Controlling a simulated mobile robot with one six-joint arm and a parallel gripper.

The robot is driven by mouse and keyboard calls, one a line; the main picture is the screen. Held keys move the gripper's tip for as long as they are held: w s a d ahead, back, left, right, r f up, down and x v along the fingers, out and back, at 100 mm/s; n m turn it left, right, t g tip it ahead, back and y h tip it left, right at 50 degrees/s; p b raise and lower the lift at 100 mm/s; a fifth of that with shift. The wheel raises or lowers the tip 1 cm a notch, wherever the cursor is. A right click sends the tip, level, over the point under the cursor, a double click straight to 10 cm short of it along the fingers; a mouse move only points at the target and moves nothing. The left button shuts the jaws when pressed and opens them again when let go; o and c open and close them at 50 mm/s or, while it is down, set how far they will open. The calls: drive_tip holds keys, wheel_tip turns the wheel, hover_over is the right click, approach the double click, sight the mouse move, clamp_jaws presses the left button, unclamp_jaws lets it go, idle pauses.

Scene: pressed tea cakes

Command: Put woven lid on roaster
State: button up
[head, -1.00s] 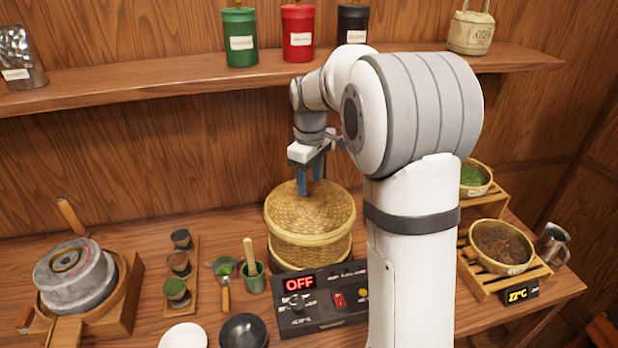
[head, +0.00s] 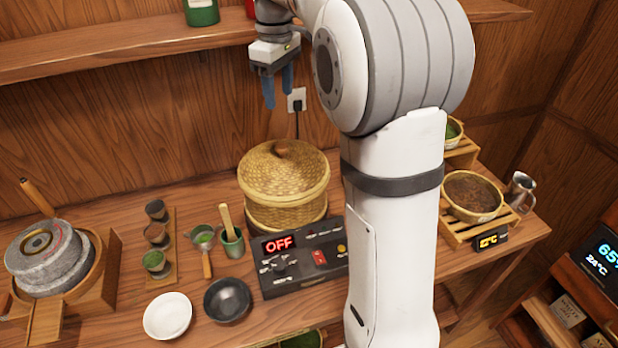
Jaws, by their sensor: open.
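The woven lid (head: 283,172), tan wicker with a small brown knob on top, sits on the round woven roaster (head: 287,215) on the table in the head view. The lid looks level and covers the roaster's top. My gripper (head: 279,92) is open and empty, with its blue fingers pointing down, well above the lid and in front of the back wall. Nothing is between the fingers. The roaster's right side is close to my arm column in the picture.
A control box (head: 302,260) reading OFF stands in front of the roaster. A stone mill (head: 50,262) is at the left, with small cups, a white dish (head: 168,316) and a black bowl (head: 227,299) between. A basket of dark tea (head: 472,196) is at the right. The shelf (head: 130,52) is near my gripper's height.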

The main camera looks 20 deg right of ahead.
drive_tip(key=s+f+m+t, duration=0.1)
drive_tip(key=s+f+m, duration=0.3)
drive_tip(key=s, duration=0.9)
drive_tip(key=s+f+m+t, duration=0.2)
drive_tip(key=s+f+m, duration=0.2)
drive_tip(key=s, duration=0.9)
wheel_tip(320, 180, down, 4)
drive_tip(key=shift+s+a+r+m, duration=0.15)
drive_tip(key=shift+s+r+m, duration=0.05)
drive_tip(key=shift+s+m, duration=0.2)
